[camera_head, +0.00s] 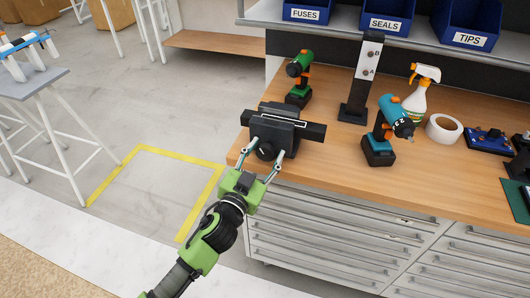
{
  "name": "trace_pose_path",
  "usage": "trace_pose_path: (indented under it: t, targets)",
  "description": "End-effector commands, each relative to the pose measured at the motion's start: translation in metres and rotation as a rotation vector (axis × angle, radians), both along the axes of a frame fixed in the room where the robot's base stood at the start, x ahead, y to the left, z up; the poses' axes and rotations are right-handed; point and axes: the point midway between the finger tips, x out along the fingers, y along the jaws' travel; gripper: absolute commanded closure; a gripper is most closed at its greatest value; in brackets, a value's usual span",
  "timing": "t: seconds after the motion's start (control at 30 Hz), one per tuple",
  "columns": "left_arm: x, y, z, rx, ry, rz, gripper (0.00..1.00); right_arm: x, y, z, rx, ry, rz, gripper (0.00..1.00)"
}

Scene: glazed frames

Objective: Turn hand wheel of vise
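A dark grey vise (283,128) sits at the left front corner of the wooden workbench. Its round black hand wheel (265,151) faces the front, toward my gripper. My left gripper (266,153), on a green arm coming up from the bottom left, has its two fingers spread on either side of the hand wheel. The fingers look apart from the wheel's rim, though contact is hard to judge at this size. My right gripper is not in view.
On the workbench (440,183) stand a green drill (299,80), a black upright post (365,75), a teal drill (385,135), a spray bottle (417,100) and a tape roll (444,128). Drawers are below. The floor inside yellow lines at left is clear.

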Motion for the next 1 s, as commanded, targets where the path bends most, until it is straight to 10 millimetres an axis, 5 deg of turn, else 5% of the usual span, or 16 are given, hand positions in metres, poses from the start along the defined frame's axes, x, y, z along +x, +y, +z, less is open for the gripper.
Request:
trace_pose_path:
  t: [0.1,0.57,1.0]
  targets:
    - [0.0,0.0,0.0,0.0,0.0,0.0,0.84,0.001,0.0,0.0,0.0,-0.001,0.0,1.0]
    - [0.0,0.0,0.001,0.075,-0.024,0.0,0.84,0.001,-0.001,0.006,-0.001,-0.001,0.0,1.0]
    - [-0.001,0.0,0.002,0.42,-0.134,0.001,0.84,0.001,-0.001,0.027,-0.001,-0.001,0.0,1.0]
